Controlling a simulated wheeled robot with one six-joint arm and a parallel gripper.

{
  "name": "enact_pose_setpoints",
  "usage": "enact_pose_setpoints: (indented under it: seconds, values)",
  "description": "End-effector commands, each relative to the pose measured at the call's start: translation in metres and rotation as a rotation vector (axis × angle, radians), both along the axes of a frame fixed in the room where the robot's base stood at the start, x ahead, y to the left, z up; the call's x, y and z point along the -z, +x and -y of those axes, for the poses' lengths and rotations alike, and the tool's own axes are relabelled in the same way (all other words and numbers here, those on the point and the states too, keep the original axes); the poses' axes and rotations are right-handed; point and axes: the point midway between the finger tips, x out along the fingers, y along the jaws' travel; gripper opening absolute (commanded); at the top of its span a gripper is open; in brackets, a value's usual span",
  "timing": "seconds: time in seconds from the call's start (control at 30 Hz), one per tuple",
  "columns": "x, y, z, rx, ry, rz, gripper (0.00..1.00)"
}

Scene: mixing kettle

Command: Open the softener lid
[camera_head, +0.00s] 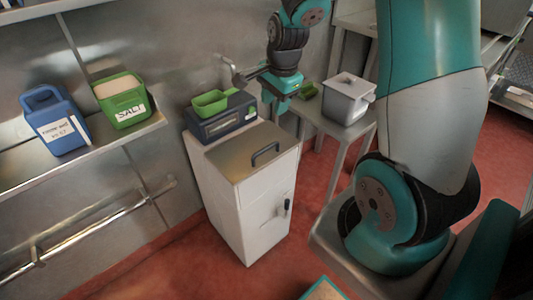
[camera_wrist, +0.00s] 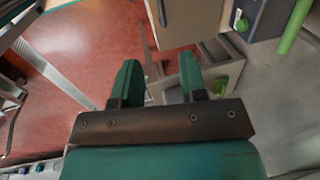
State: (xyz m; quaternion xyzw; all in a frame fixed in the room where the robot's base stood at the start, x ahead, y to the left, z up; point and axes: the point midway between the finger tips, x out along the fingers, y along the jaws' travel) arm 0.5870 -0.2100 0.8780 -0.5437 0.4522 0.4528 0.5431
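The softener (camera_head: 250,205) is a white cabinet standing on the floor near the wall in the head view. Its lid (camera_head: 235,150) is a flat brownish-grey top with a dark bar handle (camera_head: 265,153), and it lies shut. A dark latch-like part (camera_head: 286,207) sits on the cabinet's front. My gripper (camera_head: 278,104) is up behind and to the right of the cabinet, apart from the lid handle. In the wrist view my gripper (camera_wrist: 160,82) is open, with nothing between its two teal fingers.
A green scoop (camera_head: 210,102) rests on the dark unit (camera_head: 222,120) behind the lid. A grey lidded box (camera_head: 348,98) stands on a small table to the right. A blue bin (camera_head: 55,120) and a green salt bin (camera_head: 122,100) stand on the left shelf. Red floor is clear in front.

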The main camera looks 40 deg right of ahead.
Motion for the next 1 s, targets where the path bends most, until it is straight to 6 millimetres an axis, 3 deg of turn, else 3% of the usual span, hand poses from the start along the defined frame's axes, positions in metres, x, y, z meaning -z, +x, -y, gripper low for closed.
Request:
enact_pose_setpoints:
  seconds: [0.17,0.7,1.0]
  values:
    - [0.023,0.004,0.001,0.009,0.002,-0.004,0.39]
    - [0.139,0.025,0.0,0.004,0.001,-0.003,0.39]
    - [0.167,0.031,0.0,0.004,0.001,0.0,0.39]
